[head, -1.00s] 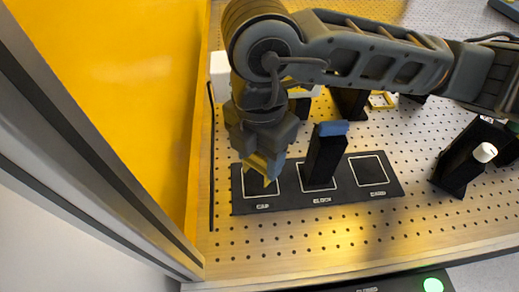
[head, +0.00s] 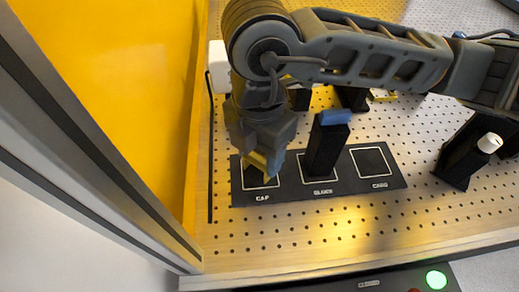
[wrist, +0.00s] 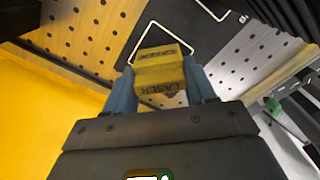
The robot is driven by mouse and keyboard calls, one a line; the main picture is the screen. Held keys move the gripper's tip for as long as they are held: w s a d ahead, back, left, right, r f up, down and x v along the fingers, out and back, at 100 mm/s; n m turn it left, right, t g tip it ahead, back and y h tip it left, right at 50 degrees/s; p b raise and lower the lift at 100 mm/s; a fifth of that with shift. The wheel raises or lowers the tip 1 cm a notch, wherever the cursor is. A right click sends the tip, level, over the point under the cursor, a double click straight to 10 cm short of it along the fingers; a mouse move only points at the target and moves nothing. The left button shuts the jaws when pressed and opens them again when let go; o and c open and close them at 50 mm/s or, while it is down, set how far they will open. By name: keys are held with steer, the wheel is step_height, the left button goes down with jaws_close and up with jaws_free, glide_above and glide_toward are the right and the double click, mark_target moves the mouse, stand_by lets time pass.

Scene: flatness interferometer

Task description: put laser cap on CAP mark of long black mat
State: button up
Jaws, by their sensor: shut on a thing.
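My gripper (wrist: 160,84) is shut on the yellow laser cap (wrist: 160,66), which bears the word LASER between the two blue-grey fingers. In the head view the cap (head: 258,162) shows partly behind my gripper (head: 266,166). It is over the CAP square (head: 250,180) at the left end of the long black mat (head: 300,190). In the wrist view a white square outline (wrist: 150,28) shows around the far side of the cap. I cannot tell whether the cap touches the mat. The gripper hides part of the CAP square.
A tall black block with a blue top (head: 328,140) stands on the BLOCK square, close right of my gripper. The CARD square (head: 372,162) is empty. A yellow panel (head: 110,80) rises at left. A black holder with a white knob (head: 470,155) stands at right.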

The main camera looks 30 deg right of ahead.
steer(key=shift+f+b, duration=0.3)
steer(key=o, duration=0.9)
steer(key=shift+o, duration=0.2)
steer(key=shift+r, duration=0.1)
steer(key=shift+r+p, duration=2.05)
steer(key=shift+r, duration=1.45)
